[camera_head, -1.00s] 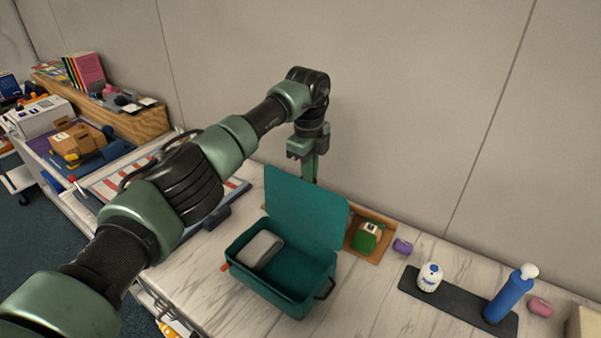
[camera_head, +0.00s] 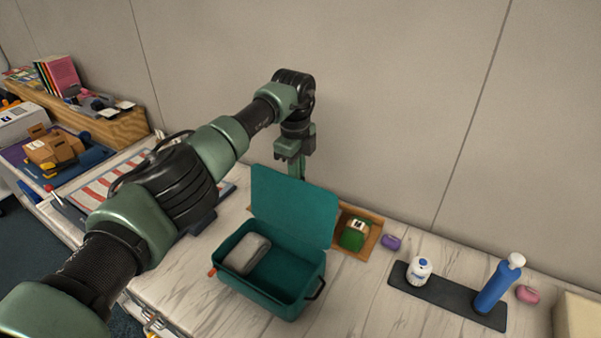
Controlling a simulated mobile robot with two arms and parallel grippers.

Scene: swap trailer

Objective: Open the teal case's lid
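The teal case (camera_head: 270,302) stands on the light wood-grain counter. Its lid (camera_head: 293,208) is raised upright along the back edge, and the inside shows. A grey object (camera_head: 246,254) lies in the left part of the case. My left gripper (camera_head: 297,172) points down just behind the raised lid. The lid hides its lower end, so I cannot see whether the fingers are open or shut, or whether they touch the lid. My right gripper is not in the picture.
Right of the case are a wooden tray (camera_head: 371,243) with a green item (camera_head: 355,234), a purple object (camera_head: 391,242), and a dark mat (camera_head: 440,297) with a white bottle (camera_head: 419,271) and a blue bottle (camera_head: 497,285). A wall stands close behind.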

